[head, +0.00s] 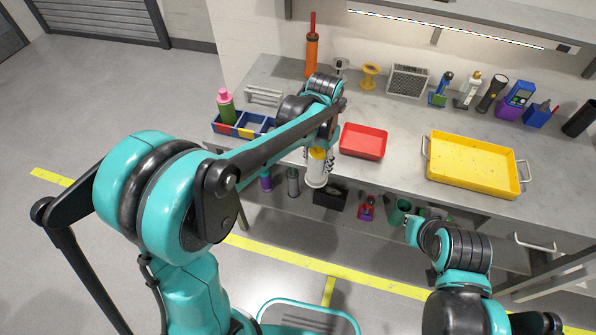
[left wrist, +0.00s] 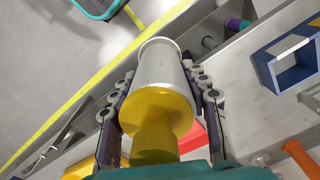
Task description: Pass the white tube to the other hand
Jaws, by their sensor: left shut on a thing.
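The white tube (head: 316,174) has a yellow end and hangs at the front edge of the bench in the head view. In the left wrist view the white tube (left wrist: 156,66) lies between the two fingers, with its yellow end toward the camera. My left gripper (left wrist: 158,80) is shut on it, a finger on each side; in the head view the left gripper (head: 318,155) is partly covered by my arm. My right arm shows at the lower right of the head view, but I cannot make out its gripper.
A red tray (head: 363,141) and a yellow tray (head: 472,165) with handles lie on the bench. A blue divided bin (head: 241,124) stands at its left. Several bottles and tools line the back. The floor (head: 100,95) at left is clear.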

